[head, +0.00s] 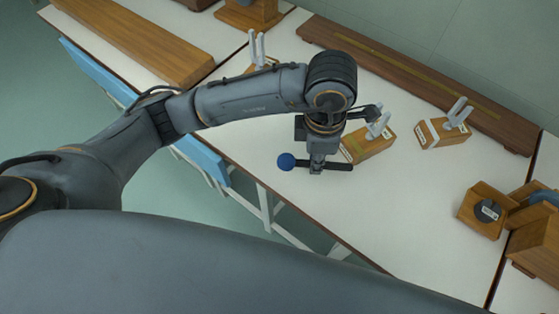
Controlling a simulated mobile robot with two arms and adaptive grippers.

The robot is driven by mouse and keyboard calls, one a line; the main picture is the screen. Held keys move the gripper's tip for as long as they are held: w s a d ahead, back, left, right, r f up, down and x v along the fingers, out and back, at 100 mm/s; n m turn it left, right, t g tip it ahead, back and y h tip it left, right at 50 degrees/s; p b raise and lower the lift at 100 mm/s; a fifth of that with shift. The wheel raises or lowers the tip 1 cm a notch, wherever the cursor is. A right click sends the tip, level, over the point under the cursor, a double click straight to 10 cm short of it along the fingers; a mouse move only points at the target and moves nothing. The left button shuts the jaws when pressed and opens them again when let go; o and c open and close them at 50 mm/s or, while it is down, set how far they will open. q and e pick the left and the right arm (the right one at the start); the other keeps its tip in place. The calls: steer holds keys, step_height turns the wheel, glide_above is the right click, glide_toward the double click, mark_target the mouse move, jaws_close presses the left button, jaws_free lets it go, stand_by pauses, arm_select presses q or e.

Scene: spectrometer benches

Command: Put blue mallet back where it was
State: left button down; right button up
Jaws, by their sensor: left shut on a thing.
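The blue mallet has a round blue head (286,161) at its left end and a dark handle (341,167) reaching right. My left gripper (317,168) is shut on the mallet's handle, close to the head. It points down over the white bench top (250,140), near the bench's front edge. I cannot tell whether the mallet touches the bench or hangs just above it. My right gripper is not in view.
Wooden blocks with pale upright prongs stand right of my gripper (368,145) and farther right (442,132); another is partly behind my arm (257,50). A long brown wooden rail (430,85) lies along the back. Wooden instruments (484,210) stand at right.

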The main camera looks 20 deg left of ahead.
arm_select(q)
steer(key=shift+s+d+f+n, duration=0.2)
steer(key=shift+d+n, duration=0.25)
steer(key=shift+n, duration=0.35)
steer(key=shift+w+a, duration=0.15)
steer(key=shift+a, duration=0.05)
steer(key=w+a+f+p, duration=0.1)
steer(key=w+a+f, duration=0.25)
steer(key=a, duration=0.35)
steer(key=p, duration=0.1)
glide_toward(278, 150)
steer(key=s+d+f, duration=0.2)
steer(key=shift+s, duration=0.3)
steer(key=shift+w+a+f, duration=0.1)
steer(key=shift+a+f, duration=0.1)
steer(key=f, duration=0.1)
steer(key=f+p, duration=0.1)
steer(key=f, duration=0.1)
steer(key=shift+w+a+f, duration=0.2)
steer(key=shift+a+f, duration=0.15)
steer(key=shift+f, duration=0.15)
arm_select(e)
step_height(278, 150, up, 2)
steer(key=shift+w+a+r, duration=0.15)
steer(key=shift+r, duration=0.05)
arm_select(q)
steer(key=shift+f, duration=0.1)
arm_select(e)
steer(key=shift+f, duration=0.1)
